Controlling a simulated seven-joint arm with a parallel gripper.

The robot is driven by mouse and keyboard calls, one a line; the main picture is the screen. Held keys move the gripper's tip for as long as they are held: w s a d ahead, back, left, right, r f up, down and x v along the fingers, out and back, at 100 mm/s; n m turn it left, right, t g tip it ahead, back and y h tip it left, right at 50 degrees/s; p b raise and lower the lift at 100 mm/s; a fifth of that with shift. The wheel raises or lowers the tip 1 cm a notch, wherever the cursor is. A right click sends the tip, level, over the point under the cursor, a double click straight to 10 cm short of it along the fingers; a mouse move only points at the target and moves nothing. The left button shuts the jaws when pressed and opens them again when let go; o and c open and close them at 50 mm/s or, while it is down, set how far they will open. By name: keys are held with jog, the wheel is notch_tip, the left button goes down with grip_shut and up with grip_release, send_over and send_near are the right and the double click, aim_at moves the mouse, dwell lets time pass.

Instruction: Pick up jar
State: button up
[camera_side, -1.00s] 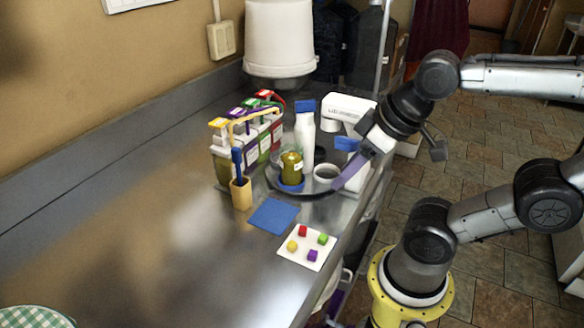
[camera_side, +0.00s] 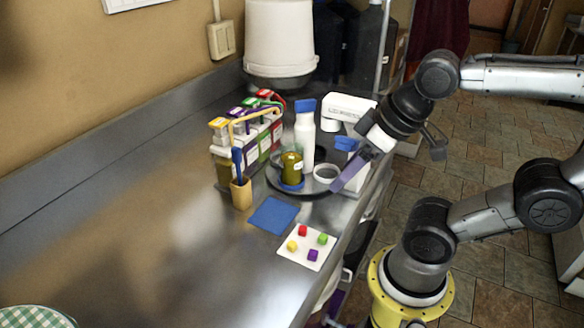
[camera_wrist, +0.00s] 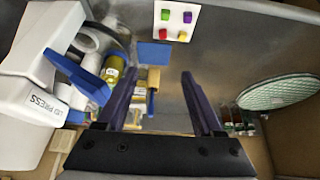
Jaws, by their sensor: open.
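The jar (camera_side: 291,166) is a glass jar with olive-green contents, standing upright on a blue base on the round dark tray (camera_side: 318,190). My gripper (camera_side: 340,186) is at the tray's right edge in the side view, apart from the jar. In the wrist view my gripper (camera_wrist: 160,82) shows two purple fingers spread wide with nothing held between them.
A white bottle (camera_side: 305,135) and a white lid press (camera_side: 348,107) stand close to the jar.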

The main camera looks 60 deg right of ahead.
jog(key=o, duration=0.4)
notch_tip(320, 180, up, 5)
jog(key=m+g+h, duration=0.3)
jog(key=m+h, duration=0.1)
jog(key=m, duration=0.7)
send_over(291, 158)
jog(key=x, duration=0.6)
jog(key=s+a+f+x, duration=0.1)
jog(key=x, duration=0.4)
jog(key=s+a+x, duration=0.1)
jog(key=x, duration=0.5)
jog(key=shift+w+a+f, duration=0.1)
jog(key=shift+w+f, duration=0.05)
jog(key=shift+f, duration=0.4)
